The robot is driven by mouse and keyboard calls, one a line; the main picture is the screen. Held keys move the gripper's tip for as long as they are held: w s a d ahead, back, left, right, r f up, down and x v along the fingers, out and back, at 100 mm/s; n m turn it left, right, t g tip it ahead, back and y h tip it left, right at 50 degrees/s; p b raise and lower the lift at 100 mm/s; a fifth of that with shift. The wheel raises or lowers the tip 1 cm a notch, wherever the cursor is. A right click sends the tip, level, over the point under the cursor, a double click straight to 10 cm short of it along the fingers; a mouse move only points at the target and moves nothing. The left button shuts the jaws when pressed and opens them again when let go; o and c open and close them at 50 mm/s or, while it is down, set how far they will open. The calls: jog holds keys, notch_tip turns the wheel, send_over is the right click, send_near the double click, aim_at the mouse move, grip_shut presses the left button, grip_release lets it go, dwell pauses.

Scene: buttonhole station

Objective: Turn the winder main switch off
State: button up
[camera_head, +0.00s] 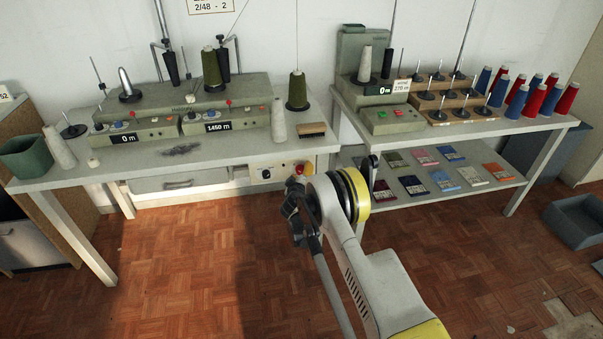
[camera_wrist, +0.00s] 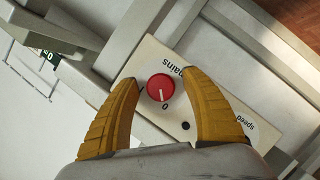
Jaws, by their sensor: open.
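The winder main switch is a round red knob (camera_wrist: 160,87) on a pale panel (camera_wrist: 215,105) marked "mains" in the wrist view. A short white line on the knob points down the picture, toward the printed "0". My gripper (camera_wrist: 160,80) is open, with one yellow finger on each side of the knob. I cannot tell whether either finger touches it.
The winder table (camera_head: 230,150) carries thread cones and winding units. A second table (camera_head: 450,126) with a lower shelf stands at right. The parquet floor in front is mostly clear.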

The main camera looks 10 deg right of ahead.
jog(key=v, duration=1.2)
jog(key=s+d+r+m+g, duration=0.2)
jog(key=d+r, duration=0.1)
jog(key=r, duration=1)
jog(key=s+d+r+m+g, duration=0.2)
jog(key=s+d+r, duration=0.1)
jog(key=s+r, duration=0.75)
jog(key=s+a+r+m+g+y, duration=0.1)
jog(key=s+y, duration=0.1)
jog(key=s, duration=1.3)
jog(key=s+a+r+m+g+y, duration=0.1)
jog(key=s+r+g+y, duration=0.1)
jog(key=s, duration=1.3)
jog(key=shift+s+a, duration=0.35)
